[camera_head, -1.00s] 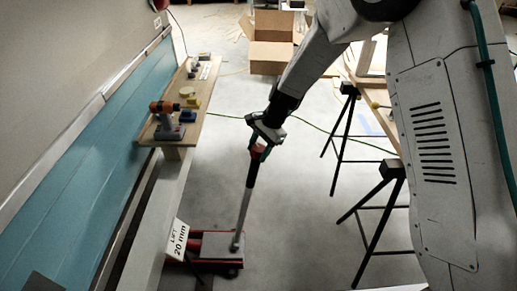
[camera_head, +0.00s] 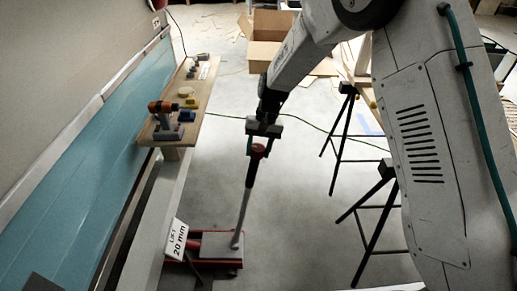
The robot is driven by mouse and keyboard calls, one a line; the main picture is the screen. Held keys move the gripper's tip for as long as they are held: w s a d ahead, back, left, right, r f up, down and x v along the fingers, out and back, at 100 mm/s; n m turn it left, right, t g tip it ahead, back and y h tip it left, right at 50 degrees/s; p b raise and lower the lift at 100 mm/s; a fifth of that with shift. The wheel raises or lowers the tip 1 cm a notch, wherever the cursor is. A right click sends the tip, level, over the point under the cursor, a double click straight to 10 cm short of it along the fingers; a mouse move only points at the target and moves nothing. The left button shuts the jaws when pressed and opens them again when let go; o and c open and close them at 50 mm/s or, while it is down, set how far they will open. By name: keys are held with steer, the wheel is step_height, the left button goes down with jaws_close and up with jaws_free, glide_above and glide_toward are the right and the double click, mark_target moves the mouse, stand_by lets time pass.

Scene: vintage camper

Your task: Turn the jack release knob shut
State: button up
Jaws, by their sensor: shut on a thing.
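The red jack release knob (camera_head: 257,151) is at the top of the long jack handle (camera_head: 244,215), which rises with a slight tilt from the floor jack. The floor jack (camera_head: 222,257), red and grey, stands low on the floor at the bottom, beside the white beam. My gripper (camera_head: 258,150) points down over the handle's top, with one finger on each side of the red knob. It is shut on the knob. The fingers partly hide the knob, and its turn angle cannot be read.
A sign reading "LIFT 20 mm" (camera_head: 176,240) stands beside the jack. A wooden board (camera_head: 198,118) at left carries an orange drill (camera_head: 165,117) and several small items. Black trestles (camera_head: 375,215) stand at right. A cardboard box (camera_head: 268,38) lies behind. Open floor surrounds the handle.

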steer(key=shift+n, duration=0.7)
steer(key=shift+n+h, duration=0.3)
steer(key=o, duration=1)
steer(key=v, duration=0.8)
